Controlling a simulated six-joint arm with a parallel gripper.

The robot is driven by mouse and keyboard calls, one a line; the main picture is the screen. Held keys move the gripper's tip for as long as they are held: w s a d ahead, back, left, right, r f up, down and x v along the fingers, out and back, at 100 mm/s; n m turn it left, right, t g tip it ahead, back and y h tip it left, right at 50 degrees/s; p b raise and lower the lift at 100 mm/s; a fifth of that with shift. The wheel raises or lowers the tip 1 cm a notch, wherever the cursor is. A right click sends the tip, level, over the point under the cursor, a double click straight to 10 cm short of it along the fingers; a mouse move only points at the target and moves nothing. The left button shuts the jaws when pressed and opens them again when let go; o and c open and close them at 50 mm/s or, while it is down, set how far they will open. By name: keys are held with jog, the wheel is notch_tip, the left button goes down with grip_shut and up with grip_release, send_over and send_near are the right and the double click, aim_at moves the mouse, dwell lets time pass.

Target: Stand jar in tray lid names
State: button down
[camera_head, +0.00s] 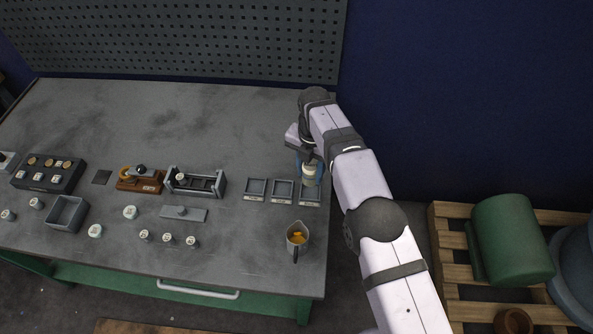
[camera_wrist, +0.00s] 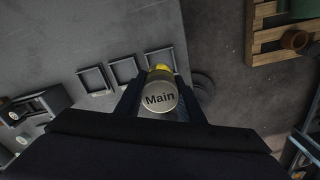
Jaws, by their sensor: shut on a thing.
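A yellow part shows just past the lid. Three small square grey trays stand in a row near the table's right end: left (camera_head: 256,187), middle (camera_head: 283,189) and right (camera_head: 309,201). The jar looks upright at the back of the right tray, partly covering it; I cannot tell whether it touches. The pale labels on the trays' front edges are too small to read.
A jug with orange contents (camera_head: 297,238) stands in front of the trays. A slotted rack (camera_head: 196,182), a flat grey plate (camera_head: 183,213), an open grey box (camera_head: 67,213) and several small white-topped pieces lie leftward. The table's right edge is close to the right tray.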

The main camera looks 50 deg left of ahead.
aim_at(311, 181)
jog(key=shift+w, duration=0.25)
jog(key=shift+d+f, duration=0.1)
jog(key=shift+f, duration=0.15)
jog(key=shift+f+b, duration=0.9)
jog(key=shift+f, duration=0.75)
jog(key=shift+f+b, duration=0.85)
jog(key=shift+f+b, duration=0.9)
jog(key=shift+b, duration=0.2)
dwell(0.7)
jog(key=c, duration=0.8)
grip_release()
jog(key=shift+r, duration=0.1)
